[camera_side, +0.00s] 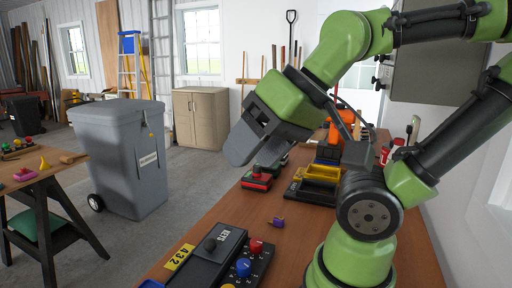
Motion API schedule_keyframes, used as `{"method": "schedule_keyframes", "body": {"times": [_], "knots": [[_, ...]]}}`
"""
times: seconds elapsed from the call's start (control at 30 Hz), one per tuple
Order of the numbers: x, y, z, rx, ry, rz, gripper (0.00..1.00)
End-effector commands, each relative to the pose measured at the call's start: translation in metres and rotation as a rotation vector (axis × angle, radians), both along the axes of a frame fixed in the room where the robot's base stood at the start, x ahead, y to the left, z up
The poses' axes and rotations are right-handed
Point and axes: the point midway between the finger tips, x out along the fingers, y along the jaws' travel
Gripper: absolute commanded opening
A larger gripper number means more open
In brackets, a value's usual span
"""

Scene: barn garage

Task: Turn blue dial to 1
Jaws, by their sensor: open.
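The blue dial (244,267) is a round knob on a dark panel (264,262) near the front edge of the wooden bench. A red dial (256,246) sits behind it and a yellow dial (228,286) in front, partly cut off by the frame's bottom edge. The markings around the blue dial are too small to read. My gripper (243,150) is open and empty, up in the air above and behind the panel, well apart from the dials. Its grey fingers point down and left.
A dark box (207,262) lettered KEYS with a black knob and a yellow 432 tag (179,257) lie left of the dials. A small purple piece (277,222), a red-and-black item (257,180) and a yellow-handled tray (316,184) are farther back. Bare bench (225,212) lies between.

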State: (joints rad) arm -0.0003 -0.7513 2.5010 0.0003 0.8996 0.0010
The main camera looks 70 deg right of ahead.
Motion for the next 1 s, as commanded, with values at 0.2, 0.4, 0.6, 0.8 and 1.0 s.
{"method": "schedule_keyframes", "body": {"times": [0.2,0.4,0.6,0.8,1.0], "knots": [[0.000,0.000,0.000,-0.001,0.000,0.001,0.43],[0.009,-0.003,-0.003,-0.013,0.052,-0.003,0.43],[0.042,-0.018,-0.022,-0.056,0.262,-0.009,0.43],[0.075,-0.040,-0.062,-0.082,0.507,0.001,0.43],[0.095,-0.064,-0.118,-0.076,0.748,0.025,0.43]]}}
